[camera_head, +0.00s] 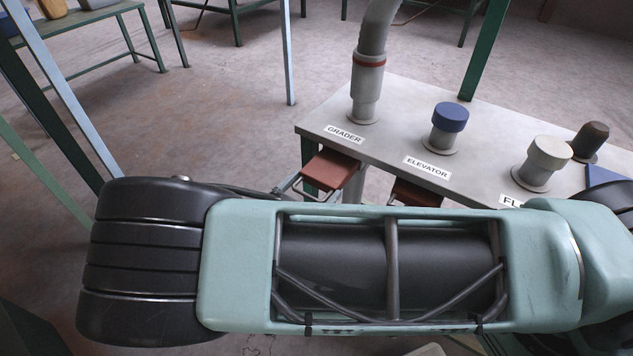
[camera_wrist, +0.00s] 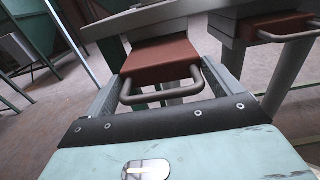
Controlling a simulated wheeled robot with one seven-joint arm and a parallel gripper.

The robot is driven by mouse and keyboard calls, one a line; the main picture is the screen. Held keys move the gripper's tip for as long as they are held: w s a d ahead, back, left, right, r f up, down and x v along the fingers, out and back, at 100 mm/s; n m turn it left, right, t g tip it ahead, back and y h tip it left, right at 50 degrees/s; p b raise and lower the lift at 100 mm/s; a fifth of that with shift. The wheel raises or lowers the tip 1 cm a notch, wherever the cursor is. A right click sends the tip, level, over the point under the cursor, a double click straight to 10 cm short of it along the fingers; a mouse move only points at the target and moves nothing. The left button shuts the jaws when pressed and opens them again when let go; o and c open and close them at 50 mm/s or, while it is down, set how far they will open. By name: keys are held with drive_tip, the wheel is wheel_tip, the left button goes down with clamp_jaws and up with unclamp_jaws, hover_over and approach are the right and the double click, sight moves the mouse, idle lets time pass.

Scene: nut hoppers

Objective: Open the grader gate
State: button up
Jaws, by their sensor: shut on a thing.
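The grader gate is a rust-red slide plate (camera_head: 331,170) under the bench edge, below the "GRADER" label (camera_head: 345,133). It also shows at the top middle of the wrist view (camera_wrist: 160,60), jutting out from under the bench. Its grey U-shaped handle (camera_wrist: 163,97) lies between the fingers of my gripper (camera_wrist: 163,84), which is shut on it from both sides. In the head view my arm hides most of my gripper. The elevator gate (camera_head: 415,194), a similar red plate, sits to the right, partly behind my arm.
The grey bench (camera_head: 480,127) carries a grey pipe (camera_head: 367,85) at GRADER, a blue-capped stub (camera_head: 447,125) at ELEVATOR and a cream-capped stub (camera_head: 543,163) further right. Green and pale blue posts stand at the left. Open floor lies left of the bench.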

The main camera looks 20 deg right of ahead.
drive_tip(key=o, duration=1.1)
drive_tip(key=b+v, duration=0.1)
drive_tip(key=v, duration=1.6)
drive_tip(key=shift+s+a, duration=0.1)
